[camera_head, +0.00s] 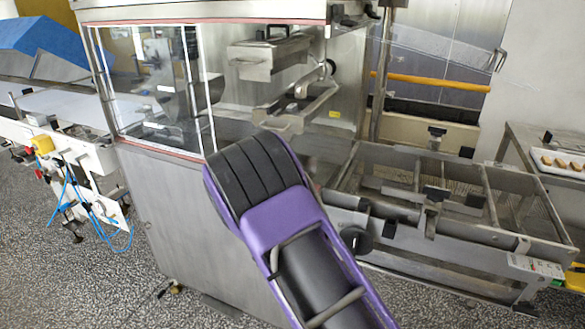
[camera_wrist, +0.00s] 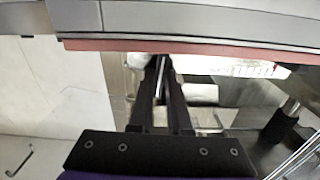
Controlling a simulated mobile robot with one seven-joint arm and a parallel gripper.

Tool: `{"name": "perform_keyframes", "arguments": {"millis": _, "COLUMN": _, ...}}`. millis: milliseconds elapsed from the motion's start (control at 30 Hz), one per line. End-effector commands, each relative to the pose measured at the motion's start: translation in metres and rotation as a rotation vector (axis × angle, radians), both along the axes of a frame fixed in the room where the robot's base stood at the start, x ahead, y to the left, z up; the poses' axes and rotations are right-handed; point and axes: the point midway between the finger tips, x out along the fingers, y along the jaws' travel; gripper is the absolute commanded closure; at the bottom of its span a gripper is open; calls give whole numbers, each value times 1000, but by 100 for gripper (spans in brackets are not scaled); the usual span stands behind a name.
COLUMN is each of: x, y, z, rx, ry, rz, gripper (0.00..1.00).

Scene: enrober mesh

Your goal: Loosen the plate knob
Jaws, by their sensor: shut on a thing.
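In the wrist view, my gripper (camera_wrist: 160,66) shows as two long dark fingers that lean together at their tips, just below a reddish edge strip of the machine. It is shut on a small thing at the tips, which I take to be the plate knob. The fingers and the edge strip hide most of it, so its shape and turn cannot be told. A thin strip of bright metal shows between the fingers. In the head view my own purple arm covers the gripper and whatever it holds.
The steel enrober cabinet (camera_head: 165,225) with clear side windows (camera_head: 150,85) stands in front of my arm. An open metal frame (camera_head: 455,170) extends to the right. A tray of pieces (camera_head: 562,163) lies at far right. A white conveyor (camera_head: 65,108) is at left. Speckled floor is free at lower left.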

Motion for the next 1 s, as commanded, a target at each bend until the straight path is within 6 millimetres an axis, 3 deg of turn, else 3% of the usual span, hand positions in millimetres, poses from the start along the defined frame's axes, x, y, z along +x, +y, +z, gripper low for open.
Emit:
{"name": "perform_keyframes", "arguments": {"millis": 767, "x": 0, "y": 0, "z": -1, "rx": -58, "ry": 22, "rz": 0, "gripper": 100}}
{"name": "perform_keyframes", "arguments": {"millis": 800, "x": 0, "y": 0, "z": -1, "rx": -58, "ry": 22, "rz": 0, "gripper": 80}}
{"name": "perform_keyframes", "arguments": {"millis": 933, "x": 0, "y": 0, "z": 0, "rx": -57, "ry": 22, "rz": 0, "gripper": 56}}
{"name": "perform_keyframes", "arguments": {"millis": 1000, "x": 0, "y": 0, "z": 0, "rx": -57, "ry": 21, "rz": 0, "gripper": 55}}
